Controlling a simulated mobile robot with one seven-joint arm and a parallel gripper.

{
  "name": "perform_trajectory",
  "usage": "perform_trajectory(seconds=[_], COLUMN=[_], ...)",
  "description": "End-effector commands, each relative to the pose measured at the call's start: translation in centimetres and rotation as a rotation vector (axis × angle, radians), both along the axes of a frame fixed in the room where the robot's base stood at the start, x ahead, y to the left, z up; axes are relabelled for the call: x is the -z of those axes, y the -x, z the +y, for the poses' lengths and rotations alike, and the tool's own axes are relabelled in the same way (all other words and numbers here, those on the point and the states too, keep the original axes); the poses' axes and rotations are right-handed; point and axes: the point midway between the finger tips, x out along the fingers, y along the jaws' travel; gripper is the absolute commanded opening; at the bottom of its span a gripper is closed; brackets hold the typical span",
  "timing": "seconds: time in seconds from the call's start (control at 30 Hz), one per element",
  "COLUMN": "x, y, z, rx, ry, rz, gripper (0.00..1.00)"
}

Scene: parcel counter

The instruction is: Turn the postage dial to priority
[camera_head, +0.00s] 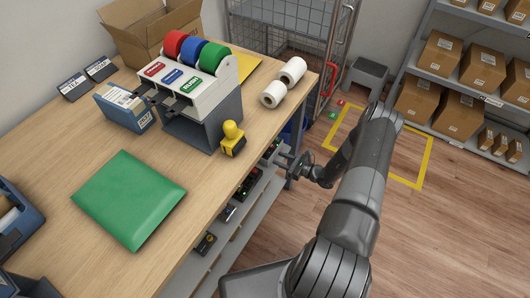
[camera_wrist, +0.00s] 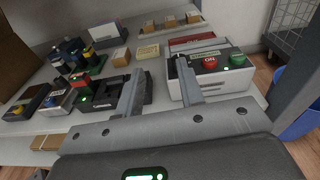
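My gripper (camera_head: 294,163) is at the long side of the counter, low beside the shelf under the top. In the wrist view my gripper (camera_wrist: 160,68) has its two fingers spread, with nothing between them. A black device with a green light (camera_wrist: 103,98) is beside the left finger. I cannot tell which device carries the postage dial, nor read any priority mark. Whether a finger touches a device is unclear.
Several small switch boxes and cartons crowd the shelf (camera_head: 229,232). A wire cage (camera_head: 290,30) stands behind.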

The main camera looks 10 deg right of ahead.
Motion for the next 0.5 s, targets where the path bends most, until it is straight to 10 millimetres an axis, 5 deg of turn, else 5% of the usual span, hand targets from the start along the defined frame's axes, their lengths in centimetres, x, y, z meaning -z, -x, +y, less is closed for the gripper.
perform_trajectory(seconds=[0.2,0.5], x=[3.6,4.4], y=[0.1,-1.1], z=[-0.5,0.0], rx=[0.173,0.218], ry=[-0.114,-0.139], rz=[-0.01,-0.014], gripper=[0.35,0.35])
